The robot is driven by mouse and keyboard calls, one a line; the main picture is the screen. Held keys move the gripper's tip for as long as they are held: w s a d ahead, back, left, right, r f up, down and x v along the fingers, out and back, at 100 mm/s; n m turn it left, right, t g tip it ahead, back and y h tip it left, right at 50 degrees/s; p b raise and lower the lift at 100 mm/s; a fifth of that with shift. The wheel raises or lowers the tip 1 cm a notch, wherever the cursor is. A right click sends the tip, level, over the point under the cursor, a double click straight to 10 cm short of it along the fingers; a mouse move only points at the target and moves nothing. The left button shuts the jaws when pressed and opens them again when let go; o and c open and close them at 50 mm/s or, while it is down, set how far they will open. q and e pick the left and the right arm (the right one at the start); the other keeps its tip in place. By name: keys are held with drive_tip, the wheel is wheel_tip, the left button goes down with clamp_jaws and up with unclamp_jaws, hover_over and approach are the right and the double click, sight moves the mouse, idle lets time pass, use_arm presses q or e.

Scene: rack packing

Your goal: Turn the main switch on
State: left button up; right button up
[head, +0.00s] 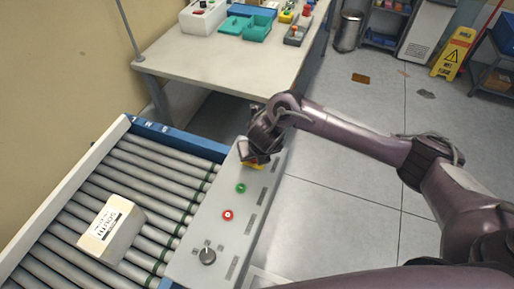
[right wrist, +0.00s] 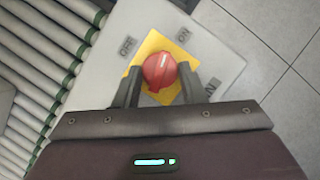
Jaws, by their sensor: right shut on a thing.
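The main switch, a red rotary knob (right wrist: 159,71) on a yellow plate (right wrist: 152,44), is on the grey control panel with OFF and ON labels beside it. The white mark on the knob points up in the right wrist view, between the two labels. My right gripper (right wrist: 160,82) is shut on the knob, one finger on each side. In the head view my right gripper (head: 258,152) covers the knob, and only part of the yellow plate (head: 253,166) shows. My left gripper is not in view.
The panel (head: 207,224) also carries a green button (head: 241,188), a red button (head: 228,215) and a black selector (head: 207,256). A roller conveyor (head: 160,180) with a labelled box (head: 112,230) lies left. A table (head: 235,50) stands behind. The floor to the right is mostly open.

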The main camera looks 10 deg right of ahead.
drive_tip(key=shift+a+r+m+h+p, duration=0.15)
drive_tip(key=shift+m+h+p, duration=0.25)
drive_tip(key=shift+m+p, duration=0.55)
drive_tip(key=shift+m+h+p, duration=0.3)
drive_tip(key=shift+m+p, duration=0.15)
drive_tip(key=shift+m, duration=0.3)
drive_tip(key=o, duration=1)
